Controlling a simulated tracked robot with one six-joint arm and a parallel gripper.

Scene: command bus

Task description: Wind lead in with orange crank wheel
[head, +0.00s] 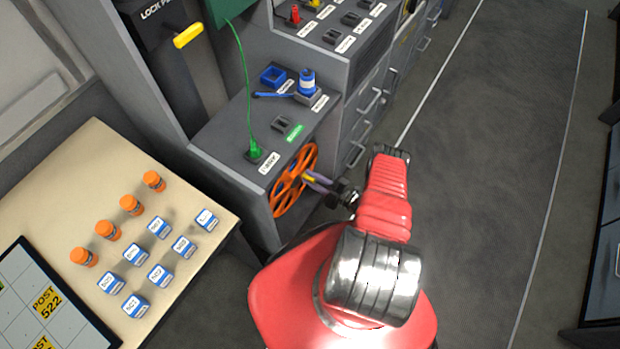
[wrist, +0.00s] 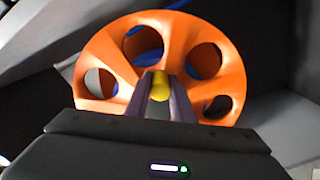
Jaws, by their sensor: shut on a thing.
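The orange crank wheel (head: 284,193) is mounted on the side of a grey cabinet, and it fills the upper middle of the wrist view (wrist: 185,40). A yellow handle (head: 308,178) stands out from the wheel. My gripper (head: 317,182) is shut on this handle; in the wrist view the fingers close around its yellow end (wrist: 160,88). The green lead (head: 246,90) runs from a green box (head: 222,8) above down to a green plug (head: 256,151) on the cabinet top. The wheel's hub is partly hidden by my fingers.
A blue-and-white spool (head: 307,82) and a blue tray (head: 272,76) stand on the cabinet top. At left, a tan table (head: 70,190) holds several orange canisters and labelled blocks. Drawer handles (head: 368,105) jut out behind the wheel. The aisle floor (head: 480,150) at right is clear.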

